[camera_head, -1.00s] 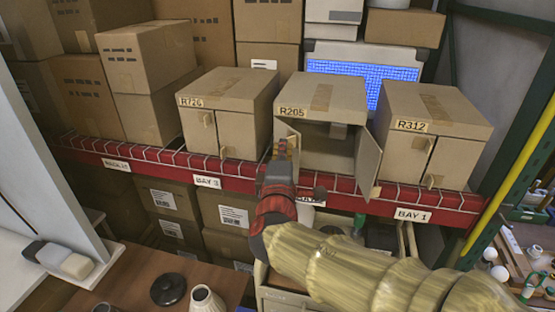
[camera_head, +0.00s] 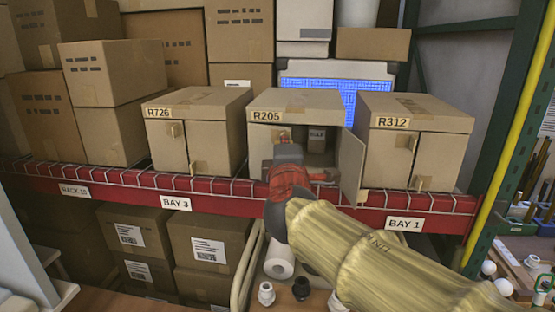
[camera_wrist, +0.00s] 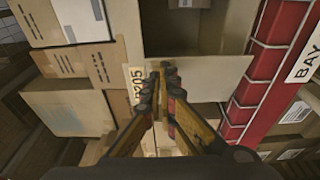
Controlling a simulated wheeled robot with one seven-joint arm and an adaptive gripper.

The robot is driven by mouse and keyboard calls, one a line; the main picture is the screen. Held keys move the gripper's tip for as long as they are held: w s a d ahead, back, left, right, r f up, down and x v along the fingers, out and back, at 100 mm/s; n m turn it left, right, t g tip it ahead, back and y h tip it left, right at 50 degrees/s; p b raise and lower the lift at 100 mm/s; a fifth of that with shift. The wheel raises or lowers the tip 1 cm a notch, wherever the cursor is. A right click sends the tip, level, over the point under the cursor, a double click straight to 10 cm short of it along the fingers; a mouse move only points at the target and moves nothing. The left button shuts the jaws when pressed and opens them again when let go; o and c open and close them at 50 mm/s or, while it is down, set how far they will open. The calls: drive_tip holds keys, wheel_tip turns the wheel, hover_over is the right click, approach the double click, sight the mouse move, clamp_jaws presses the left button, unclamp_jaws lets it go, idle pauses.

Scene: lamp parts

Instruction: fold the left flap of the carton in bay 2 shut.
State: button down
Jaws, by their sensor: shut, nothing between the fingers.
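The carton R205 (camera_head: 297,102) stands in the middle of the red shelf, between R726 and R312. Its right flap (camera_head: 352,165) stands open, swung out toward me. Its left flap (camera_wrist: 208,78) lies across the left part of the front, close to the front plane; I cannot tell whether it is fully flush. The right part of the opening (camera_wrist: 185,35) is dark, with a small labelled box inside (camera_head: 317,138). My gripper (camera_head: 284,136) is shut and empty, its fingertips (camera_wrist: 167,70) at the left flap. My arm hides the carton's lower front.
The closed carton R726 (camera_head: 197,102) is on the left and R312 (camera_head: 417,118) on the right, close to the open right flap.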

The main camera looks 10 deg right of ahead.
drive_tip(key=shift+w+d+b, duration=0.4)
drive_tip(key=shift+d+b, duration=0.15)
drive_tip(key=shift+b, duration=0.25)
